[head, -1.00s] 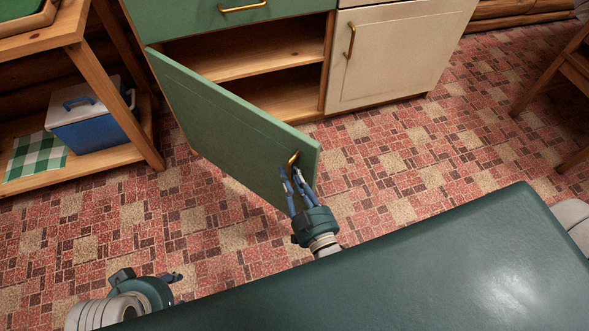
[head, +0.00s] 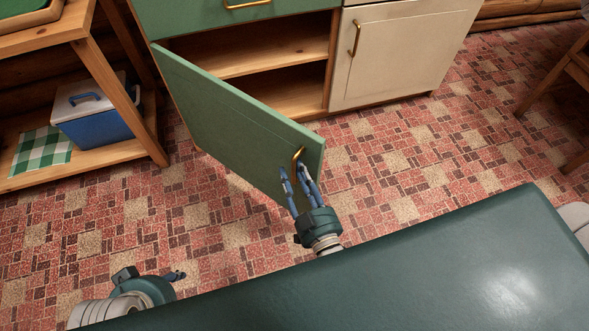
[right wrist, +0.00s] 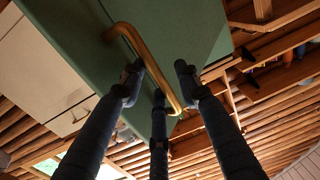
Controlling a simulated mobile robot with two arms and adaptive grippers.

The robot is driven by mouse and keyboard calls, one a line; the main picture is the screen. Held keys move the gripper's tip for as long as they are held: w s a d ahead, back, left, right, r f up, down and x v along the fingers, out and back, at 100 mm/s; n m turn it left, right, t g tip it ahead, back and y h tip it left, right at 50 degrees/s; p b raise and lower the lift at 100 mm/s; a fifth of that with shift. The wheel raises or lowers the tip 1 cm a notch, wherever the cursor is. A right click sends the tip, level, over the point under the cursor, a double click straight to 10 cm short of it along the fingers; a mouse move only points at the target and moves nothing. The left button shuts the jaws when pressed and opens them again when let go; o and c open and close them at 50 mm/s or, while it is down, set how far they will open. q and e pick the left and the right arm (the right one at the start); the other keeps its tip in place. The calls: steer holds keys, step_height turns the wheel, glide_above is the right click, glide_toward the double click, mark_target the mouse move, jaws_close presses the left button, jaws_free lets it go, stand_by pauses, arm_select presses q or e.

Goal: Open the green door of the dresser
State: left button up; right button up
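The green door (head: 232,115) of the dresser (head: 331,60) stands swung well out, and the shelves behind it show. Its brass handle (head: 298,157) is near the door's free edge. My right gripper (head: 296,172) is at this handle, with its fingers spread apart on either side of it. In the right wrist view the brass handle (right wrist: 150,62) runs between the open fingers, not clamped. My left gripper (head: 178,276) is low at the left, away from the door, partly hidden by my own body; its opening cannot be made out.
A cream door (head: 395,55) is shut to the right of the open compartment, and a green drawer (head: 205,12) is above it. A wooden shelf unit (head: 150,145) with a blue cooler (head: 95,115) and a checked cloth (head: 42,150) stands left. The patterned floor (head: 410,165) is clear in front.

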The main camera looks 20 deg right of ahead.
steer(key=s, duration=1.1)
steer(key=shift+s+d, duration=0.2)
steer(key=shift+d, duration=0.15)
